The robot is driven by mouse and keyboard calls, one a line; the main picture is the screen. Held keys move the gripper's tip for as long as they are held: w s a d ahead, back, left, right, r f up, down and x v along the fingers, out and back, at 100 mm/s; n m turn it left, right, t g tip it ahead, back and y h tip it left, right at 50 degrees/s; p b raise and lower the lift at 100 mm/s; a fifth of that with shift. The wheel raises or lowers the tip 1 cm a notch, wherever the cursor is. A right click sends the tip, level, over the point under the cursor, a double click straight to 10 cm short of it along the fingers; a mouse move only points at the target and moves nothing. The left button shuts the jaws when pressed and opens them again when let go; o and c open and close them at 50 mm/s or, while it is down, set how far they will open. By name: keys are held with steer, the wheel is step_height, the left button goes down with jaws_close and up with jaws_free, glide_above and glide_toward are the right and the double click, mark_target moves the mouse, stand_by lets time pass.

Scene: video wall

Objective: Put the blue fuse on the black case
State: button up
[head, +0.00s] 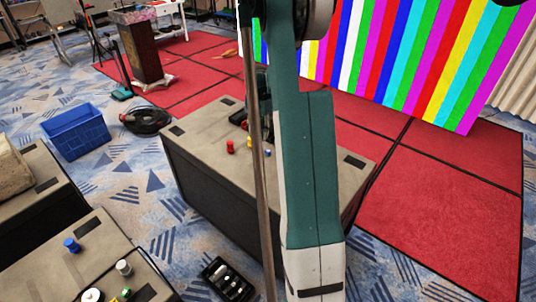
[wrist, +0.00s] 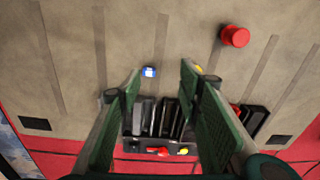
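A small blue fuse (wrist: 149,72) with a pale mark lies on the grey-brown case top in the wrist view. In the head view a small bit of blue (head: 267,153) shows beside my arm. The black case (wrist: 165,117), with slots and a few coloured pieces, lies beyond it toward the bottom of the wrist view, partly hidden by my fingers. In the head view a bit of it (head: 238,117) shows left of my arm. My gripper (wrist: 161,72) is open and empty, its green fingers apart above the top, with the blue fuse showing between their tips.
A red fuse (wrist: 235,36) stands near, and it also shows in the head view (head: 230,147). A yellow piece (wrist: 198,69) is partly behind a finger. Another blue piece (head: 71,244) stands on a separate case at front left. A blue crate (head: 76,130) sits on the floor.

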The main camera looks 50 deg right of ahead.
steer(key=m, duration=0.1)
glide_above(268, 150)
step_height(268, 150, down, 5)
steer(key=shift+s+d+r, duration=0.1)
steer(key=shift+f, duration=1.35)
steer(key=shift+f+b, duration=0.15)
steer(key=shift+b, duration=0.15)
steer(key=shift+f+b, duration=0.5)
steer(key=shift+f, duration=1.95)
steer(key=c, duration=0.7)
